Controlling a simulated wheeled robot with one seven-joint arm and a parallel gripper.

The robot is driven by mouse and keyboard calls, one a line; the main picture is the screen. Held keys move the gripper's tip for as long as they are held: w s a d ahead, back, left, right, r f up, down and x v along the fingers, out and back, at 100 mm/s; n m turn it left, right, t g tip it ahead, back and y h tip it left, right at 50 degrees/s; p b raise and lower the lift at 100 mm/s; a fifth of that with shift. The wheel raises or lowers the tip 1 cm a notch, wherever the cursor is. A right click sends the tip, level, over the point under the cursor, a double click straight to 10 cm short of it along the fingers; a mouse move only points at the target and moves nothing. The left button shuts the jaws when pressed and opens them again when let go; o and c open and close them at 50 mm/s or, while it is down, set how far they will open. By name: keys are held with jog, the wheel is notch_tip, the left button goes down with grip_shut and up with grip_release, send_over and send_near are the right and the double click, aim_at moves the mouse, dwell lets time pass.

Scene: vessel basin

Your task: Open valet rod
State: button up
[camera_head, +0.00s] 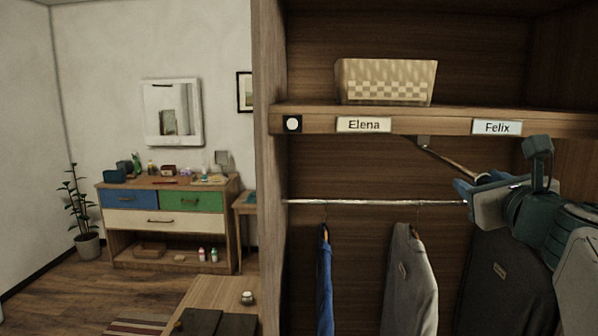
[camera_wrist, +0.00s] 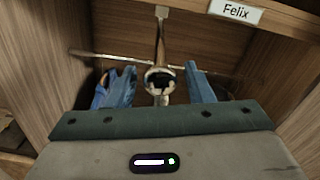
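The valet rod (camera_head: 450,160) is a thin rod hanging from a small bracket (camera_head: 424,141) under the closet shelf. It slopes down and right towards my gripper (camera_head: 466,190). In the wrist view the rod (camera_wrist: 161,42) runs from its bracket to a round shiny end knob (camera_wrist: 159,80). My gripper (camera_wrist: 160,88) is open, with one blue finger on each side of the knob. A gap shows between the knob and each finger. In the head view my gripper hides the rod's near end.
A horizontal clothes rail (camera_head: 370,202) crosses the closet, with a blue garment (camera_head: 324,275), a grey one (camera_head: 408,285) and a dark one (camera_head: 500,290) below. The shelf (camera_head: 450,117) carries a basket (camera_head: 387,80) and labels reading Elena (camera_head: 364,125) and Felix (camera_head: 497,127).

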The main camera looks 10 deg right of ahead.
jog(key=shift+r, duration=0.5)
notch_tip(320, 180, up, 3)
jog(key=shift+p, duration=0.3)
jog(key=s+d+r, duration=0.5)
jog(key=s+r, duration=0.2)
jog(key=s, duration=0.3)
jog(key=shift+s+d, duration=0.15)
jog(key=shift+s, duration=0.1)
